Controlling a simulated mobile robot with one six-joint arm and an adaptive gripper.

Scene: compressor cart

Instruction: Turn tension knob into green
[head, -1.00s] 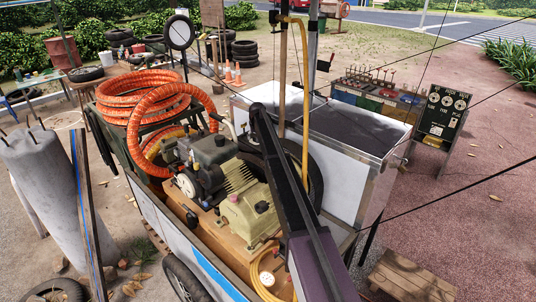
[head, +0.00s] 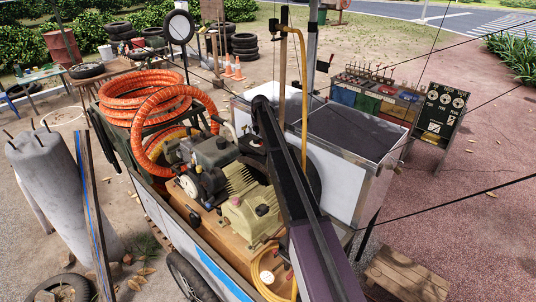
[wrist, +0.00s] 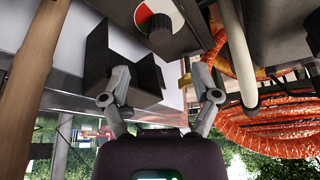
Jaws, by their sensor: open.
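In the wrist view a dark round knob (wrist: 160,36) sits in front of a dial plate (wrist: 155,8) with red and white areas. Part of the dial is cut off by the frame's top edge, and I cannot tell where the knob points. My gripper (wrist: 160,97) is open and empty, its fingers spread wide below the knob in the picture and apart from it. A dark angled bracket (wrist: 125,70) stands close to the left finger. In the head view the arm covers the gripper, and I cannot make out the knob.
An engine unit (head: 240,200) sits in the cart, with orange coiled hose (head: 150,100) at its left. A pale curved pipe (wrist: 237,50) and orange hose (wrist: 265,130) lie right of the gripper in the wrist view. A wooden post (wrist: 38,70) stands at its left.

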